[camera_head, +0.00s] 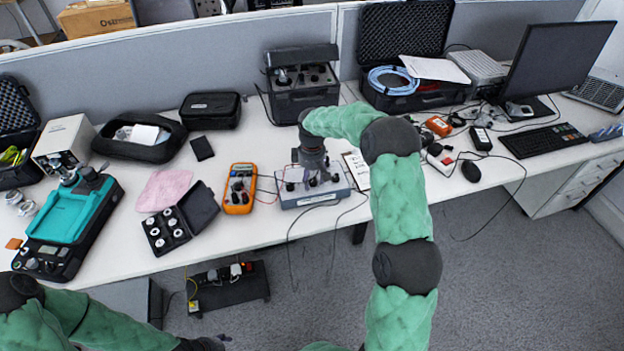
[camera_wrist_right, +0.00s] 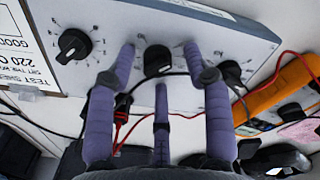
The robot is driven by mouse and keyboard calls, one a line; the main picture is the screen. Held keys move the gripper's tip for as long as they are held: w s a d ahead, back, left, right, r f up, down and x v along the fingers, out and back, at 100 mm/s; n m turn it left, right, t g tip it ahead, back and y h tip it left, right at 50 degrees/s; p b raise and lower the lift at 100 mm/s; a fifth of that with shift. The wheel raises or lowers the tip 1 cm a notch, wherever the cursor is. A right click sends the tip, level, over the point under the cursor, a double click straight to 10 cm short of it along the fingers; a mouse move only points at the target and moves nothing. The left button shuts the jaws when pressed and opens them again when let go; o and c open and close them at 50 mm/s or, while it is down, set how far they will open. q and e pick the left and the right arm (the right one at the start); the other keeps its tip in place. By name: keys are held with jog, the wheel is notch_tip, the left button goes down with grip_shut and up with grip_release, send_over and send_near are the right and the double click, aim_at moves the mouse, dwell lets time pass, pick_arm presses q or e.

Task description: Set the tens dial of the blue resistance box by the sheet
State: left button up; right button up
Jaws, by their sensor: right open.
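The blue resistance box (camera_head: 316,192) stands near the table's front edge, and its pale panel (camera_wrist_right: 190,98) fills much of the right wrist view. That panel shows a left dial (camera_wrist_right: 73,45), a middle dial (camera_wrist_right: 157,60) and a right dial (camera_wrist_right: 230,72), all black knobs. The printed sheet (camera_head: 357,170) lies just right of the box; part of it, reading "220", shows in the wrist view (camera_wrist_right: 28,50). My right gripper (camera_head: 314,168) is open above the box, its fingertips (camera_wrist_right: 160,64) around the middle dial; contact is unclear. My left gripper (camera_head: 205,344) is partly visible at the bottom edge.
An orange multimeter (camera_head: 240,188) with red and black leads lies left of the box. A weight case (camera_head: 170,228) and a teal device (camera_head: 68,215) are farther left. A black instrument case (camera_head: 300,95) stands behind. A mouse (camera_head: 471,171) and keyboard (camera_head: 543,140) are right.

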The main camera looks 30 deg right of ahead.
grip_shut()
dwell(0.4)
jog(key=m+p, duration=0.2)
jog(key=shift+m, duration=0.4)
jog(key=m+p, duration=0.1)
jog(key=m, duration=0.1)
jog(key=shift+m, duration=0.3)
jog(key=m+p, duration=0.1)
jog(key=m, duration=0.2)
jog(key=shift+d, duration=0.15)
jog(key=shift+d+m, duration=0.1)
jog(key=shift+m, duration=1.7)
